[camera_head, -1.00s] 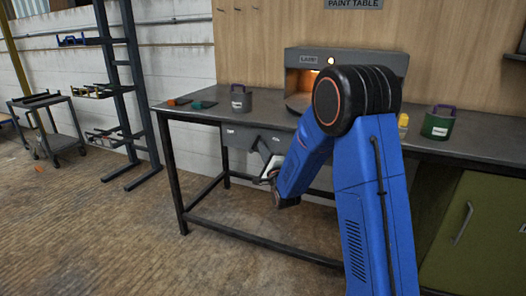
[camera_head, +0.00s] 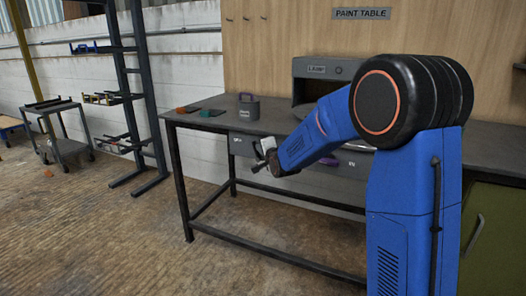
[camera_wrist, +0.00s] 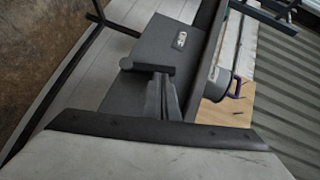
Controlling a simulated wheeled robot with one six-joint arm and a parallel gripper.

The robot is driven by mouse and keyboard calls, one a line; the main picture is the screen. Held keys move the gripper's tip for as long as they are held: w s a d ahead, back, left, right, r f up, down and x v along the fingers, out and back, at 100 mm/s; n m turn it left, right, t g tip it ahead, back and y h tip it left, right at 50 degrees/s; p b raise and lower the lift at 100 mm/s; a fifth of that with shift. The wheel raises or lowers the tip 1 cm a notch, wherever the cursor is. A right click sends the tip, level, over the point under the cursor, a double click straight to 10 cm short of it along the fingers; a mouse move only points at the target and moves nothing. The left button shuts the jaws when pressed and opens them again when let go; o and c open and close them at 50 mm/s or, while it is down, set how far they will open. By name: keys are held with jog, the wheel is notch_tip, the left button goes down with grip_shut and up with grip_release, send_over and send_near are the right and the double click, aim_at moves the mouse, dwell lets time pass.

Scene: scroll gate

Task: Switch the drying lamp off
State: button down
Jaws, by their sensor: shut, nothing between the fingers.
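The drying lamp (camera_head: 316,69) is a grey hooded box on the table, with a label reading LAMP and a small round knob (camera_head: 338,70) on its front. My blue arm covers much of its opening, so I cannot tell whether it glows now. My gripper (camera_head: 262,153) is shut and empty, in front of the table's front edge, to the left of the lamp and lower. In the wrist view my gripper (camera_wrist: 165,95) points toward a dark panel with a small label (camera_wrist: 181,40). A dark rounded bar lies close to the fingers; contact is unclear.
The dark table (camera_head: 205,123) carries a grey pot (camera_head: 249,108) with a purple handle, plus small orange and green items at its left end. Labelled drawer fronts (camera_head: 241,142) sit under the top.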

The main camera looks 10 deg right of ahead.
jog(key=shift+w+a+r, duration=0.15)
jog(key=shift+w+a, duration=0.4)
jog(key=shift+a, duration=0.2)
jog(key=shift+a+r, duration=0.1)
dwell(0.4)
